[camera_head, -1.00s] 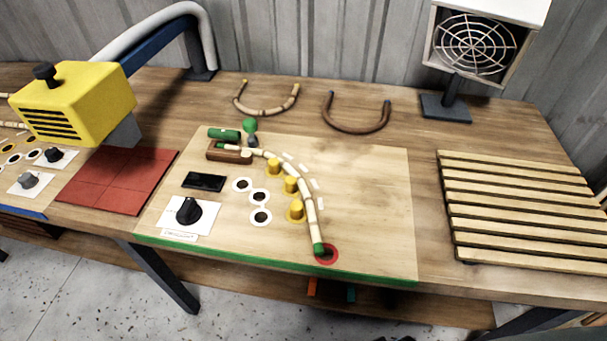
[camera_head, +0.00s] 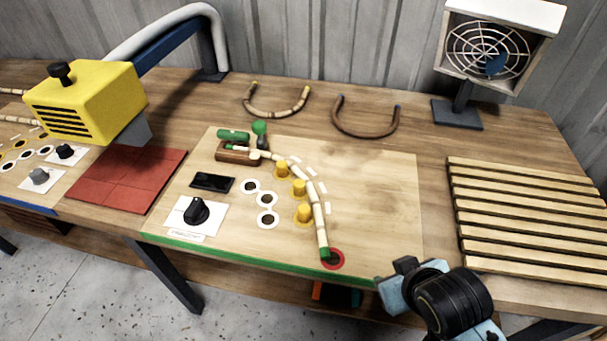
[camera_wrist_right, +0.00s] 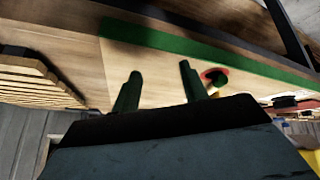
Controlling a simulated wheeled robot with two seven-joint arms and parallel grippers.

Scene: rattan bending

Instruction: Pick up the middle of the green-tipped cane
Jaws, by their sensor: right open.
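The green-tipped cane (camera_head: 318,213) lies in a curve on the board, along the right side of several yellow pegs (camera_head: 299,187). Its far end reaches the brown clamp block (camera_head: 237,153). Its green tip (camera_head: 324,252) is beside a red ring (camera_head: 334,260) near the front edge. My right arm shows at the lower right of the head view, right of the tip and apart from the cane. In the right wrist view my right gripper (camera_wrist_right: 158,82) has its two dark fingers apart with nothing between them; the red ring (camera_wrist_right: 215,74) is beyond them. My left gripper is not in view.
A slatted rack (camera_head: 530,215) is on the right, with a fan (camera_head: 490,50) behind. Two bent canes, one light (camera_head: 277,112) and one brown (camera_head: 366,132), lie at the back. A yellow machine (camera_head: 85,100) and red mat (camera_head: 128,180) are on the left. The board's right part is bare.

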